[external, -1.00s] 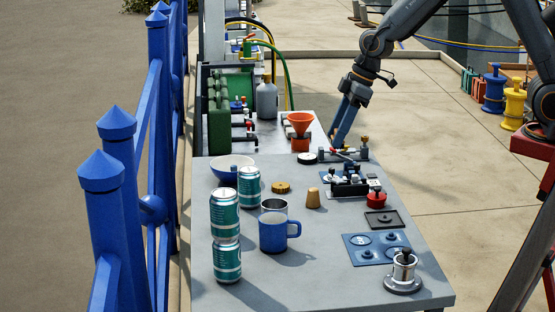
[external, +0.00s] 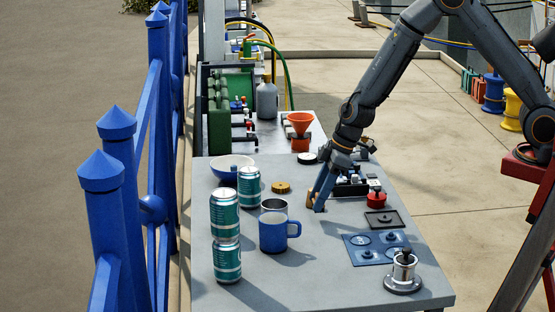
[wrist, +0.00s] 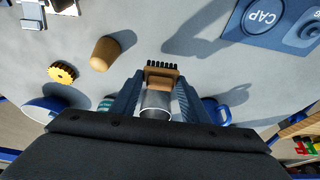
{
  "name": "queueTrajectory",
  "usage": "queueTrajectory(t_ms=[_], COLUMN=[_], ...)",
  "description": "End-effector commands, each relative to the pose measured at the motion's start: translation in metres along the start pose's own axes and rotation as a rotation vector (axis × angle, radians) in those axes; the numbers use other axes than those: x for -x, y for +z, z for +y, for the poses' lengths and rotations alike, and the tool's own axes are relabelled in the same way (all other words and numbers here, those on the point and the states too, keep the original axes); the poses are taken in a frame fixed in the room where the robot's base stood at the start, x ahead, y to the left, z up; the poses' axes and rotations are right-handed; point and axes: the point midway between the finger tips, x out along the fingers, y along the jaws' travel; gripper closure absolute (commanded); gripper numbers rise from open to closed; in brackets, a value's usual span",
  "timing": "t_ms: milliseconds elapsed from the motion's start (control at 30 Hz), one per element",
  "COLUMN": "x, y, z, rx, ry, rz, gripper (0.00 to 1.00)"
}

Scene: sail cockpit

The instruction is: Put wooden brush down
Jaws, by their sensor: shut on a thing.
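A wooden brush with dark bristles (wrist: 162,77) sits between my gripper's fingers in the wrist view. My gripper (wrist: 160,92) is shut on it, with the bristles pointing away from my palm. In the external view my gripper (external: 318,207) reaches down low over the middle of the grey table (external: 330,280), right of the blue mug.
A brown notched disc (external: 281,187), a blue mug (external: 272,233), teal cans (external: 226,265) and a bowl (external: 226,172) lie left. A red knob (external: 376,199) and a blue panel (external: 352,243) are right. Bare table lies in front of my gripper.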

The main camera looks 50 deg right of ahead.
Motion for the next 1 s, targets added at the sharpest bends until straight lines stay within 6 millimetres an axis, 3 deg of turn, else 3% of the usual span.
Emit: queueTrajectory(t_ms=[300, 767, 800, 900, 1000], x=[-0.032, -0.035, -0.035, -0.035, -0.035], y=[0.014, 0.015, 0.015, 0.015, 0.015], z=[0.0, 0.0, 0.0, 0.0, 0.0], rx=[-0.001, 0.0, -0.001, 0.0, 0.0], ry=[-0.001, -0.001, 0.0, 0.0, 0.0], rz=[-0.002, -0.002, -0.002, -0.001, -0.001], gripper=[0.8, 0.8, 0.55, 0.4, 0.4])
